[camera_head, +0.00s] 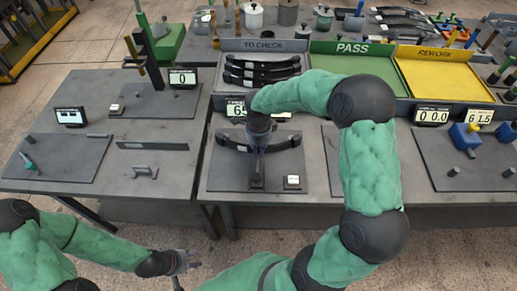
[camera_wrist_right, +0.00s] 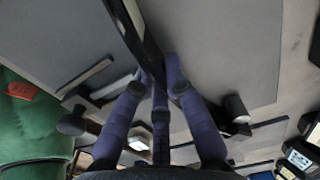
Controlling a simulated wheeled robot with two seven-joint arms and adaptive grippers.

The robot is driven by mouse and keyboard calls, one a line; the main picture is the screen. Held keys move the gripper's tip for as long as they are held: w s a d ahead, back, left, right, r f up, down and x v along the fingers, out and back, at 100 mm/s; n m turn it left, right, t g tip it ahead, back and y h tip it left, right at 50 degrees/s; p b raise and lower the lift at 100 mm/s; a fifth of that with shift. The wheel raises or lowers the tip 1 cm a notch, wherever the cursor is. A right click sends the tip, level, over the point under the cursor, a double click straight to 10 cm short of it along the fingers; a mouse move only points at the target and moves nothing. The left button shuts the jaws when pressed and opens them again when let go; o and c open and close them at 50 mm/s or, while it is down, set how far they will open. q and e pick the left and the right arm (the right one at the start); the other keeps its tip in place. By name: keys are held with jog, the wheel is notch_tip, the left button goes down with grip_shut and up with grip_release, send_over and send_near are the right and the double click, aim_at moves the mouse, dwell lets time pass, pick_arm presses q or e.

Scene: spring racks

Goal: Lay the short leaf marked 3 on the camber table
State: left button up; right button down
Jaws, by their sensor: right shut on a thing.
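My right gripper (camera_head: 257,152) points down over the dark plate of the middle station, which I take for the camber table (camera_head: 222,177). It is shut on a dark, slightly curved leaf (camera_head: 232,144) that runs crosswise over the station. In the right wrist view the leaf (camera_wrist_right: 133,30) is a dark bar between the bluish fingers (camera_wrist_right: 157,75). No number is readable on it, and I cannot tell whether it touches the station. My left gripper (camera_head: 184,265) is low at the front, away from the tables, its fingers apart and empty.
The TO CHECK tray (camera_head: 229,46) behind holds several dark leaves. The green PASS tray (camera_head: 350,48) and yellow REWORK tray (camera_head: 432,55) look empty. A display (camera_head: 236,108) stands behind the plate, partly hidden by my right arm. A small white-topped block (camera_head: 292,181) sits at the plate's front right.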

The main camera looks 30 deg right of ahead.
jog(key=shift+w+d+r, duration=0.1)
jog(key=shift+w, duration=0.05)
dwell(0.3)
jog(key=c, duration=1.3)
grip_release()
jog(key=o, duration=0.6)
jog(key=shift+f, duration=0.25)
jog(key=shift+c, duration=0.2)
jog(key=shift+r, duration=0.1)
jog(key=shift+r+p, duration=2.25)
jog(key=shift+r, duration=1.7)
